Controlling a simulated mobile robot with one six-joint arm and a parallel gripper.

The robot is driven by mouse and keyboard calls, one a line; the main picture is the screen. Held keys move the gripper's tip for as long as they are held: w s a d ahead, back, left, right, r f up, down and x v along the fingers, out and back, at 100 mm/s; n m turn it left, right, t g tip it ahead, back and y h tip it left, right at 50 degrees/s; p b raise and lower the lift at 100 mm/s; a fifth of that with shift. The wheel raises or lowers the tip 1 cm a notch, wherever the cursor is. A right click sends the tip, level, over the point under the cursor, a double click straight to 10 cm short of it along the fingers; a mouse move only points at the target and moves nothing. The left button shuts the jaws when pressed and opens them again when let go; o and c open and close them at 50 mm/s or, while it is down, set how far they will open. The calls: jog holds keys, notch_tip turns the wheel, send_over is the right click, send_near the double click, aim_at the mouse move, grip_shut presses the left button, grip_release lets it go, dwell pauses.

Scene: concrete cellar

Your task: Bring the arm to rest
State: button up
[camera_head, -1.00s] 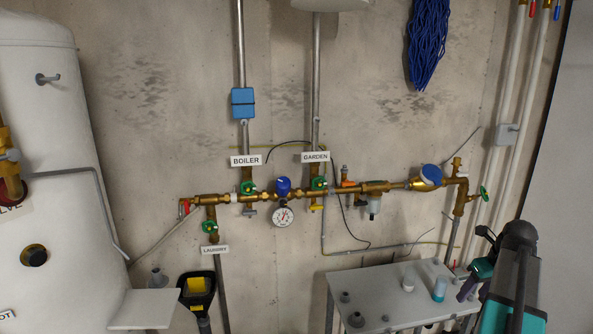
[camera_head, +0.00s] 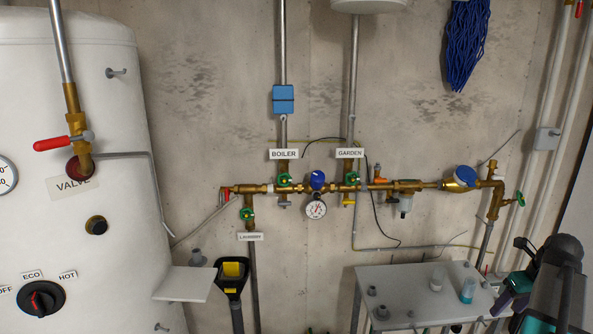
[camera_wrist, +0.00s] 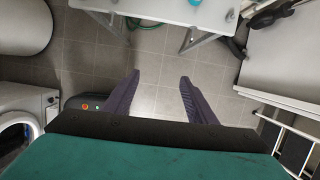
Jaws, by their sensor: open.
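My arm (camera_head: 558,285) shows at the lower right of the head view, dark grey and teal, beside the right end of the grey table. My gripper (camera_wrist: 158,84) is in the wrist view, with two dark purple fingers spread wide apart. Nothing is between the fingers; the tiled floor shows below them. In the head view its dark fingers show only partly, near the table's right end.
Brass piping (camera_head: 330,187) runs along the wall. A white tank (camera_head: 120,200) stands left, with a small shelf (camera_head: 185,284) beside it. A washing machine (camera_wrist: 22,128) shows in the wrist view.

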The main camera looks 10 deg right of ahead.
jog(key=w+a+f+n+g+y+b, duration=0.1)
jog(key=w+a+f+n+g, duration=0.15)
jog(key=a+f, duration=0.95)
jog(key=w+a+f+n+g+y+b, duration=0.1)
jog(key=w+a+f+n+y, duration=0.15)
jog(key=a+f, duration=1)
jog(key=s+a+f+n+g, duration=0.2)
jog(key=s+a+f, duration=0.1)
jog(key=a+f, duration=0.4)
jog(key=s+a+f+n+g, duration=0.1)
jog(key=s+a+f+n, duration=0.25)
jog(key=a+f, duration=0.4)
jog(key=s+a+f+n+g+h, duration=0.1)
jog(key=s+a+f+n, duration=0.2)
jog(key=s+n, duration=0.4)
jog(key=s+a+f+n+h+b, duration=0.1)
jog(key=s+a+f+n, duration=0.2)
jog(key=s+f+n, duration=0.3)
jog(key=s+a+f+n+g+h+b, duration=0.1)
jog(key=s+a+f+n, duration=0.2)
jog(key=s+n, duration=0.5)
jog(key=f+n, duration=0.1)
jog(key=n, duration=0.4)
jog(key=shift+f+g, duration=0.25)
jog(key=shift+g, duration=0.1)
